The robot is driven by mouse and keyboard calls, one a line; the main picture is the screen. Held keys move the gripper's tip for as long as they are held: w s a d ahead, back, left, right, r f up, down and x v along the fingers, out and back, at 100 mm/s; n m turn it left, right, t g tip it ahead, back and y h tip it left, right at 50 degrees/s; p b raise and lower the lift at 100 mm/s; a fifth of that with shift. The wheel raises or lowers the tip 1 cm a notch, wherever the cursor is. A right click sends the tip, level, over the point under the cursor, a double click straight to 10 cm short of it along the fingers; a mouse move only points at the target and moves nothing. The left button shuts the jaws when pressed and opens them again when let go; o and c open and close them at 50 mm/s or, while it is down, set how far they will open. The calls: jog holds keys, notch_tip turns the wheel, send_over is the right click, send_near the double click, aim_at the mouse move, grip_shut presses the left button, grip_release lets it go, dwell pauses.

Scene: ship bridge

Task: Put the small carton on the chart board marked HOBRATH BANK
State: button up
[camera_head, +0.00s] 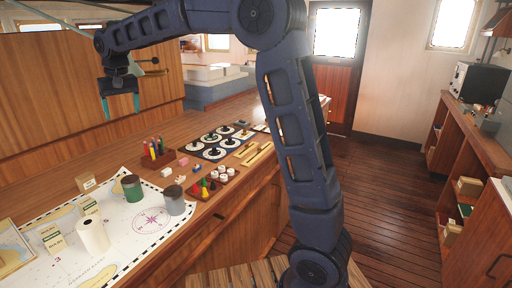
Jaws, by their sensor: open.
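A small brown carton (86,184) with a pale label stands at the chart's far left edge on the wooden counter. Two cream labelled blocks or cards, one farther back (88,206) and one nearer (52,239), are on the large white chart (125,245); their print is too small to read. Part of another chart board (8,262) shows at the left edge. I cannot read HOBRATH BANK on either. My gripper (121,106) points down, open and empty, with teal fingers, above the counter and beyond the carton.
A green-bodied jar (132,190), a grey jar (174,203) and a white roll (93,236) stand on the chart. Beyond are a pen holder (157,153), a tray of coloured pieces (207,187) and round dials (213,147). Shelves (468,150) line the right wall.

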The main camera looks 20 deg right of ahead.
jog(key=s+d+r+m+t, duration=0.1)
jog(key=s+d, duration=0.2)
jog(key=d, duration=1.3)
jog(key=s+d+r+m+t, duration=0.1)
jog(key=s+d+m, duration=0.15)
jog(key=d, duration=1.35)
jog(key=s+d+f+m, duration=0.1)
jog(key=s+d+f, duration=0.4)
jog(key=s+d, duration=0.4)
jog(key=s+d+f+m+t+h, duration=0.1)
jog(key=s+d+f, duration=0.5)
jog(key=s+d, duration=0.3)
jog(key=shift+s+f, duration=0.15)
jog(key=shift+f, duration=0.1)
